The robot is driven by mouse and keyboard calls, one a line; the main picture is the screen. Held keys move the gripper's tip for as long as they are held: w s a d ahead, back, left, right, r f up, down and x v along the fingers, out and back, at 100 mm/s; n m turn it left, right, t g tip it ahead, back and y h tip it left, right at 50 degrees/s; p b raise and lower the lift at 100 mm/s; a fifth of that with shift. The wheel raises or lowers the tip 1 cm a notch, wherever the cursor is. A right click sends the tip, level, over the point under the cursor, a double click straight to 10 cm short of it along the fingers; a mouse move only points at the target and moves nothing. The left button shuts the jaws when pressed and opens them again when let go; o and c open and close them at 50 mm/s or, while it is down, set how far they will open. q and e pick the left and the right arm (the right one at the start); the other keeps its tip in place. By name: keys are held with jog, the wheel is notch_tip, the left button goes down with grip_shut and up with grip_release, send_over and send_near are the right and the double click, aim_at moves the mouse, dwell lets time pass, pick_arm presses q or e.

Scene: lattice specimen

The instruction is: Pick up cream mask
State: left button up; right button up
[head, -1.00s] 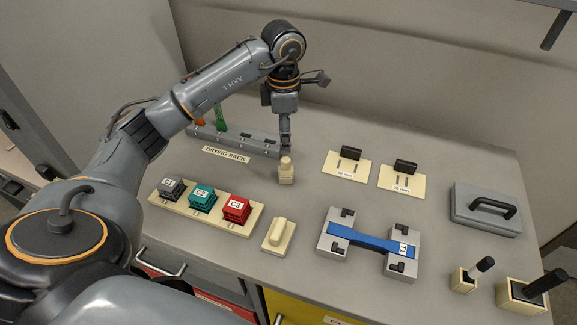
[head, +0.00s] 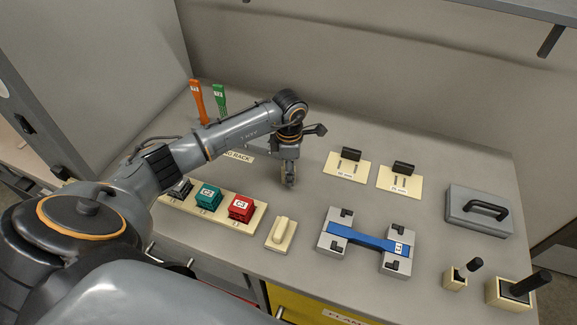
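My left gripper (head: 289,182) points down, low over the bench, left of two slotted cream plates. Its fingers are small and blurred, so I cannot tell whether they are open or shut. The small cream piece seen earlier beneath it does not show clearly now; the gripper covers that place. The cream plates, one on the left (head: 338,170) and one on the right (head: 411,190), each lie flat with a black handle and a label. A cream block with a raised grip (head: 280,236) lies nearer the front. I cannot tell which cream thing is the mask. My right gripper is out of view.
A cream strip holds a teal block (head: 207,196), a red block (head: 240,206) and a partly hidden grey one. A blue bar (head: 365,238) spans two grey fixtures. A grey handled case (head: 465,215) and two black-handled tools stand right. The drying rack is largely hidden by my arm.

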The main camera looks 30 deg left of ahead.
pick_arm(q)
jog(key=shift+f, duration=0.2)
jog(key=c, duration=1)
jog(key=shift+r, duration=0.1)
